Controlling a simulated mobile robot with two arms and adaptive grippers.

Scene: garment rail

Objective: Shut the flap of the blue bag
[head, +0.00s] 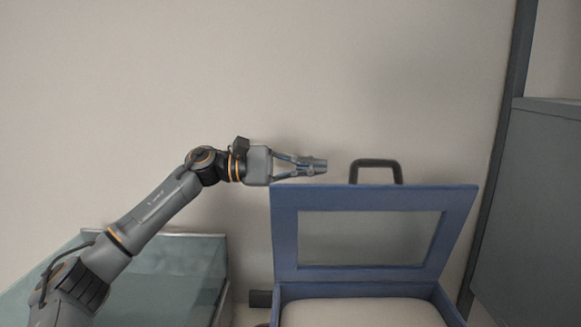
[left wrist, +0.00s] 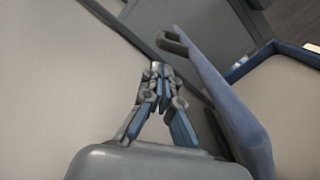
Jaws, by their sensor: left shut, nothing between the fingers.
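The blue bag (head: 365,291) stands at the lower right of the head view, box-shaped, with a pale inside. Its blue flap (head: 285,232) stands up open at the back, a frame around a see-through panel (head: 368,238). A dark handle (head: 376,163) rises behind the flap's top edge. My left gripper (head: 318,167) is shut and empty, just above the flap's upper left corner. In the left wrist view the shut fingertips (left wrist: 157,68) are left of the flap (left wrist: 215,90), seen edge-on, with a gap between. My right gripper is not in view.
A glass-sided case (head: 175,270) stands at the lower left, under my left arm. A grey cabinet (head: 530,200) and a dark post (head: 497,165) stand at the right. A plain wall is behind. The space above the bag is clear.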

